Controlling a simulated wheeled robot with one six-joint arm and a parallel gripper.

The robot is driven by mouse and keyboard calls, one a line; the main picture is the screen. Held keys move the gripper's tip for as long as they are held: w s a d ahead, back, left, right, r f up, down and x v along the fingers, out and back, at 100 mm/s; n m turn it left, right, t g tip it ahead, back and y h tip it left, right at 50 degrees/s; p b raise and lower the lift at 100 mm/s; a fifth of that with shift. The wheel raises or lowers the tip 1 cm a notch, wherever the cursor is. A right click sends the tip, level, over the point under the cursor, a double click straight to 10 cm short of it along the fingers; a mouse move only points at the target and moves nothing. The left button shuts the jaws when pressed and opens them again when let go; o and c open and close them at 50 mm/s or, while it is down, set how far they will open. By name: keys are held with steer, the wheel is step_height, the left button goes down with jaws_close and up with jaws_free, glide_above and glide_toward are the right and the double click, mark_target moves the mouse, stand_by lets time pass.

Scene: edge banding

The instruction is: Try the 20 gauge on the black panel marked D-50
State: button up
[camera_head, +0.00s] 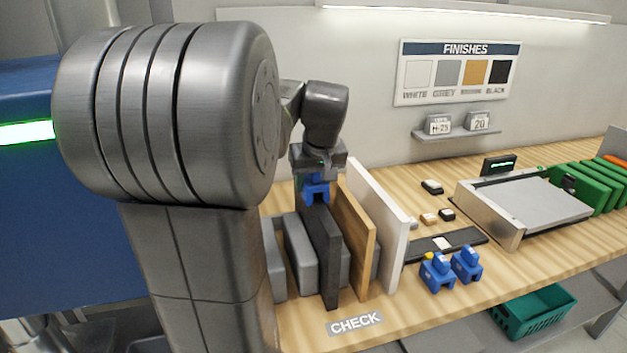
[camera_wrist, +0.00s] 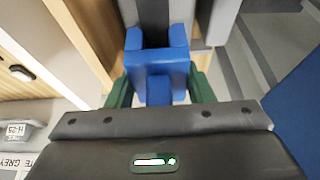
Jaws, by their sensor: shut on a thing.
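My gripper (camera_head: 314,178) is above the black panel (camera_head: 321,255) in the rack and is shut on a blue gauge (camera_head: 315,190). In the wrist view, the green fingers of my gripper (camera_wrist: 160,92) press both sides of the blue gauge (camera_wrist: 157,70). Its two prongs point at the dark panel edge (camera_wrist: 155,14) and appear to lie on either side of it; how far down it sits I cannot tell. No number on the gauge and no D-50 mark can be read. Two other blue gauges (camera_head: 437,273) (camera_head: 467,265) stand on the bench at right.
A wood-coloured panel (camera_head: 354,240) and a white panel (camera_head: 378,225) stand close right of the black one, between grey blocks (camera_head: 299,255). A CHECK label (camera_head: 355,324) lies in front. A shelf (camera_head: 458,134) carries H-25 and 20 cards. A grey tray (camera_head: 530,205) is farther right.

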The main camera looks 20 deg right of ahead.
steer(key=shift+r, duration=0.1)
steer(key=shift+r+p, duration=3)
steer(key=shift+r, duration=0.45)
